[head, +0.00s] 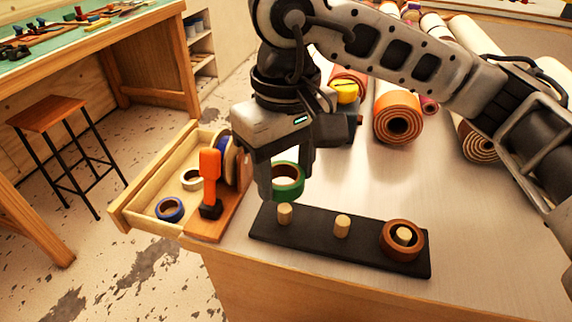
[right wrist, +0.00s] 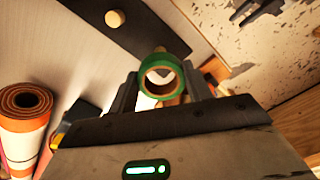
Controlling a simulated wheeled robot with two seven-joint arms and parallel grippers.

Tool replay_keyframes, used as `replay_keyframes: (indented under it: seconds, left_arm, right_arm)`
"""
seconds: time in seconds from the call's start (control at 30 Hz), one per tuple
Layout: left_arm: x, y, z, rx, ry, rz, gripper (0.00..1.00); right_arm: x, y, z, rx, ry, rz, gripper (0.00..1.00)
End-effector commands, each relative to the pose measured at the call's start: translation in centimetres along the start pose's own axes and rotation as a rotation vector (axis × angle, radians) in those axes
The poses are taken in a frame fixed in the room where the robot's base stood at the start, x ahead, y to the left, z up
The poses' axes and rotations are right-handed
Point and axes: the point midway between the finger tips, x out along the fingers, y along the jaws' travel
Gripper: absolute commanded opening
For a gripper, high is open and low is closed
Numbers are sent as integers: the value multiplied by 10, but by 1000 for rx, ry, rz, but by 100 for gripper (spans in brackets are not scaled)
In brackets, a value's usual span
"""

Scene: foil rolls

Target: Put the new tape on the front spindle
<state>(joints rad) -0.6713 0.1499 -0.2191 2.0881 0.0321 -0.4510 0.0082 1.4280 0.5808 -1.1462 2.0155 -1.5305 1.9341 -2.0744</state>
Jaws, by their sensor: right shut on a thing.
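My right gripper (head: 286,172) is shut on a green tape roll (head: 290,194), held with its hole facing sideways. The roll also shows between the fingers in the right wrist view (right wrist: 161,62). Below it is a black board (head: 310,238) with three wooden pegs in a row. The left peg (head: 285,214) and the middle peg (head: 342,226) are bare. A brown tape roll (head: 388,241) sits around the right peg (head: 404,236). The green roll is just behind and above the left peg; the exact gap is hard to tell. My left gripper is not in view.
An open wooden drawer (head: 150,190) at left holds a blue roll (head: 169,209) and a pale roll (head: 190,179). An orange-handled tool (head: 209,170) stands on a wooden base beside the board. Patterned rolls (head: 398,122) lie at the back. The table right of the board is clear.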

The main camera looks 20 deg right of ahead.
Motion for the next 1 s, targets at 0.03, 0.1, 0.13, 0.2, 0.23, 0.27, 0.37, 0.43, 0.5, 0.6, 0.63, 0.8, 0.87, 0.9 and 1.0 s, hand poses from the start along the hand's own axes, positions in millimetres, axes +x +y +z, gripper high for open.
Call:
replay_keyframes:
  seconds: [0.03,0.1,0.13,0.2,0.23,0.27,0.37,0.43,0.5,0.6,0.63,0.8,0.87,0.9,1.0]
  left_arm:
    - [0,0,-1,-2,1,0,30]
    - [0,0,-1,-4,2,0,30]
    - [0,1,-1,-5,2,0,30]
    - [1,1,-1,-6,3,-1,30]
    - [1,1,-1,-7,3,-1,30]
    - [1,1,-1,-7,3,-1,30]
    - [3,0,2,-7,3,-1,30]
    - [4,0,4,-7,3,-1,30]
    - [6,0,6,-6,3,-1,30]
    - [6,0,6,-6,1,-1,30]
    - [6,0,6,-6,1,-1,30]
    - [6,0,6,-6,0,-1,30]
    - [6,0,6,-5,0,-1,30]
    - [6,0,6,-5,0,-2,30]
    - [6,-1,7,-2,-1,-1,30]
  right_arm:
    - [0,0,0,0,0,0,27]
    - [0,0,0,0,0,0,27]
    - [0,0,0,0,0,0,27]
    - [0,0,0,1,0,0,27]
    - [0,0,0,1,0,0,27]
    - [0,0,0,1,0,0,27]
    - [1,0,1,1,1,-1,27]
    - [1,0,2,1,2,-1,27]
    - [1,0,2,1,2,0,27]
    - [0,0,3,1,1,0,27]
    - [0,0,3,1,1,0,27]
    - [-1,0,3,0,1,0,27]
    - [-1,0,3,0,1,0,27]
    - [-1,0,3,0,1,0,27]
    - [0,0,3,0,1,0,27]
